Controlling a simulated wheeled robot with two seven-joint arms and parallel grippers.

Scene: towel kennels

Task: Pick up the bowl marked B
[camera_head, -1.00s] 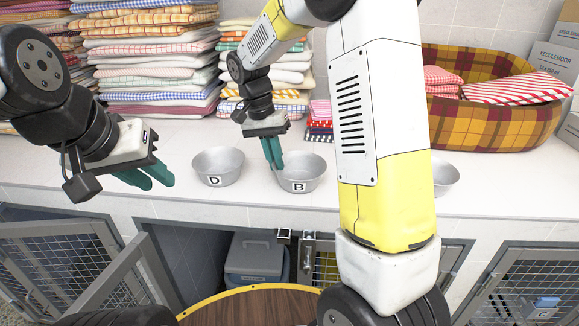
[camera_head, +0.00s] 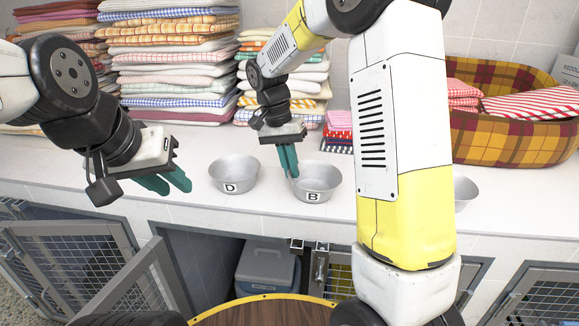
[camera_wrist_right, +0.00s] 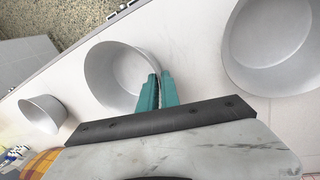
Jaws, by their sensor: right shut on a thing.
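The bowl marked B (camera_head: 322,184) is grey metal and stands upright on the white counter. My right gripper (camera_head: 290,174) points down at its left rim. In the right wrist view the teal fingers (camera_wrist_right: 157,82) straddle the wall of that bowl (camera_wrist_right: 112,68) and are shut on it. The bowl does not look clearly lifted. My left gripper (camera_head: 178,188) is empty, its fingers apart, above the counter left of the bowl marked D (camera_head: 234,172). Bowl D also shows in the right wrist view (camera_wrist_right: 275,35).
A third bowl (camera_head: 464,192) is partly hidden behind my right arm. Folded towel stacks (camera_head: 170,65) stand at the back. A plaid pet bed (camera_head: 510,135) is at the right. Wire kennel doors (camera_head: 75,270) and a grey box (camera_head: 267,272) are below the counter (camera_head: 255,212).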

